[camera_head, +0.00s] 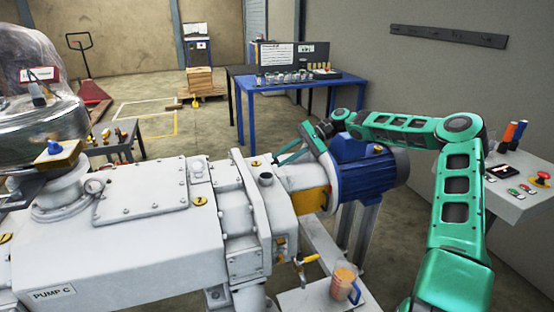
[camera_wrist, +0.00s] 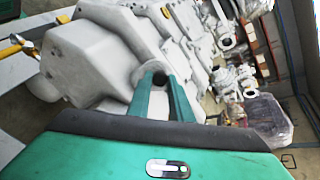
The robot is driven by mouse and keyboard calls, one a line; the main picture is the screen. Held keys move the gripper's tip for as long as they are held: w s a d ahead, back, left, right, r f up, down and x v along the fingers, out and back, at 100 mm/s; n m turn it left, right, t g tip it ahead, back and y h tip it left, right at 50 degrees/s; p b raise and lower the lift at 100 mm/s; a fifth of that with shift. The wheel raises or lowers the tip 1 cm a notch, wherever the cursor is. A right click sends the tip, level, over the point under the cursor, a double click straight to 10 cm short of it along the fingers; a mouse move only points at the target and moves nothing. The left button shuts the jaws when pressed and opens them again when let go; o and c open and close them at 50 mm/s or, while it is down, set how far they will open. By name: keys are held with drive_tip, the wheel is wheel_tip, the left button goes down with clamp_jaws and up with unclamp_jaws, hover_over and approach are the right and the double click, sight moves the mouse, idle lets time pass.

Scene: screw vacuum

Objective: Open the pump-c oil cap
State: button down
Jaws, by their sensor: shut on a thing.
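Pump C is the large light-grey machine (camera_head: 120,255) with a "PUMP C" label at its lower left. A short upright grey neck with a dark round top (camera_head: 266,178) stands on its right-hand section. My gripper (camera_head: 277,162) reaches in from the right, its green fingertips close above and behind this neck. In the wrist view, my gripper (camera_wrist: 160,78) has its two fingers either side of a dark round piece, which I take for the oil cap (camera_wrist: 159,80). The cap is small here, and its seating on the neck cannot be made out.
A blue motor (camera_head: 365,175) sits right of the neck, under my forearm. A yellow-handled valve (camera_head: 306,259) and an amber jug (camera_head: 343,283) are below. A control panel (camera_head: 520,185) stands at right. A blue workbench (camera_head: 285,92) is behind, with open floor left of it.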

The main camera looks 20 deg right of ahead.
drive_tip(key=shift+w+d+f+y, duration=0.1)
drive_tip(key=shift+d+f+y, duration=0.3)
drive_tip(key=shift+y, duration=0.55)
drive_tip(key=shift+s+d+f+y, duration=0.1)
drive_tip(key=shift+d+f+y, duration=0.3)
drive_tip(key=shift+y, duration=0.5)
drive_tip(key=shift+w+d+f+y, duration=0.1)
drive_tip(key=shift+d+f+y, duration=0.15)
drive_tip(key=shift+d+y, duration=0.5)
drive_tip(key=shift+a, duration=0.15)
drive_tip(key=c, duration=1.6)
unclamp_jaws()
drive_tip(key=shift+f, duration=0.1)
drive_tip(key=d, duration=1)
drive_tip(key=shift+d+f, duration=0.3)
drive_tip(key=shift+d, duration=0.05)
